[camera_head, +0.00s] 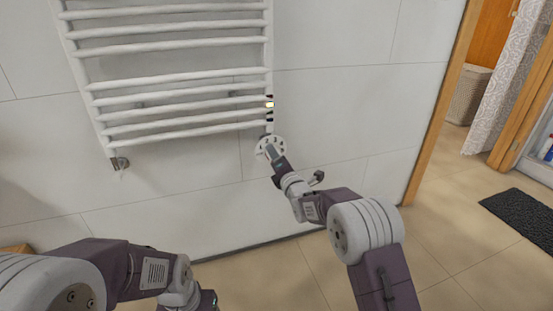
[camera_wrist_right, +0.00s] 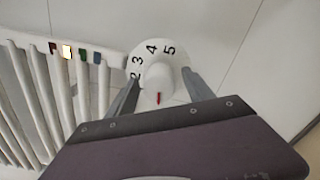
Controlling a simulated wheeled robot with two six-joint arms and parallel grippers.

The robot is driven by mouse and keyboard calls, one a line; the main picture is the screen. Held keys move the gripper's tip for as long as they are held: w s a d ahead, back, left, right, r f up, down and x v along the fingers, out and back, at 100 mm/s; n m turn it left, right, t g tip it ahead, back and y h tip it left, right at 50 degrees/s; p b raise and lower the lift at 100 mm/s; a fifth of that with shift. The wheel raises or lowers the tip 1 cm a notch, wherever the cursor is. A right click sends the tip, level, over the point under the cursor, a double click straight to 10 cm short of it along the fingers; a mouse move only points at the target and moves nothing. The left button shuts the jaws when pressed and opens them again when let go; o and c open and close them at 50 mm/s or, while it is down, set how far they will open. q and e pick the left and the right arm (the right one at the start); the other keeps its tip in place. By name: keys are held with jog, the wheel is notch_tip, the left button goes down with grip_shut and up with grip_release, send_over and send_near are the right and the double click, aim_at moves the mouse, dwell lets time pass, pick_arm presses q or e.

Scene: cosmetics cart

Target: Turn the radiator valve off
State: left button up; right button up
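The radiator valve (camera_wrist_right: 158,78) is a white round knob with a dial marked 2, 3, 4, 5 and a red mark on its near side. In the head view the valve (camera_head: 262,147) sits at the lower right corner of the white towel radiator (camera_head: 269,60). My right gripper (camera_head: 273,152) is at the valve and hides part of it. In the right wrist view the fingers of the right gripper (camera_wrist_right: 162,95) are apart, one on each side of the knob's middle, with gaps showing. My left gripper (camera_head: 207,300) is low at the bottom edge, its fingers unclear.
Tiled wall (camera_head: 340,105) lies behind. A wooden door frame (camera_head: 436,115), basket (camera_head: 468,95) and dark mat (camera_head: 522,218) are at right.

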jog(key=b+v, duration=0.1)
jog(key=v, duration=0.8)
jog(key=shift+r, duration=0.2)
